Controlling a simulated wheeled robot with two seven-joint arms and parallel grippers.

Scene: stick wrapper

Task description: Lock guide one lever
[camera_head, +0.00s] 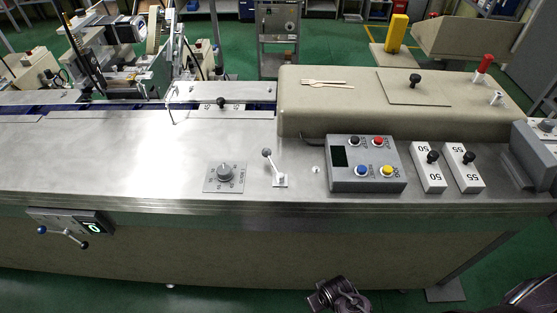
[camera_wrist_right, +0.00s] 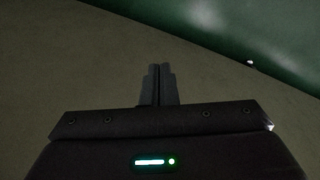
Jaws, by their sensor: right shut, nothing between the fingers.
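A short lever (camera_head: 269,160) with a grey ball knob stands on a small plate on the steel top, tilted to the left. Beside it, a round dial (camera_head: 224,172) sits on a square scale plate; its label is too small to read surely. A black knob (camera_head: 221,102) stands on the guide rail behind. I cannot tell which one is the guide one lever. My right gripper (camera_head: 320,297) is low in front of the machine, well away from all of these. In the right wrist view its fingers (camera_wrist_right: 157,85) are together and empty. My left gripper is not seen.
A button box (camera_head: 340,182) and two white blocks with black knobs (camera_head: 428,178) (camera_head: 464,174) stand to the right. A beige cover (camera_head: 300,105) rises behind, with a wooden fork on it. A crank with a counter (camera_head: 95,222) is on the front left. The steel top's left half is clear.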

